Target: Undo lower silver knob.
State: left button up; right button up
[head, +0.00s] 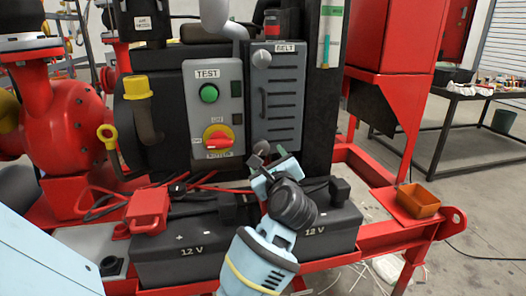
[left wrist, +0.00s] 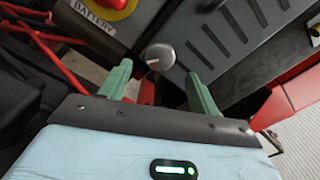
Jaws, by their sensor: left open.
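The lower silver knob (head: 261,147) is at the bottom edge of the grey BELT cover (head: 290,95), partly hidden by my left gripper. It shows clearly in the left wrist view (left wrist: 159,57) as a round grey knob with a light mark. My left gripper (head: 272,163) is just below and in front of it. In the left wrist view its green fingers (left wrist: 158,73) are open and empty, with the knob beyond and between the tips. I see no contact. The upper silver knob (head: 262,59) is on the cover's top left. My right gripper is not in view.
Left of the cover is a control box (head: 212,105) with a green TEST button and a red-yellow switch (head: 217,138). Two black 12 V batteries (head: 185,250) sit below, with red cables. An orange tray (head: 417,201) rests on the red frame at right.

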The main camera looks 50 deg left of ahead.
aim_at(262, 150)
pick_arm(q)
jog(key=x, duration=0.6)
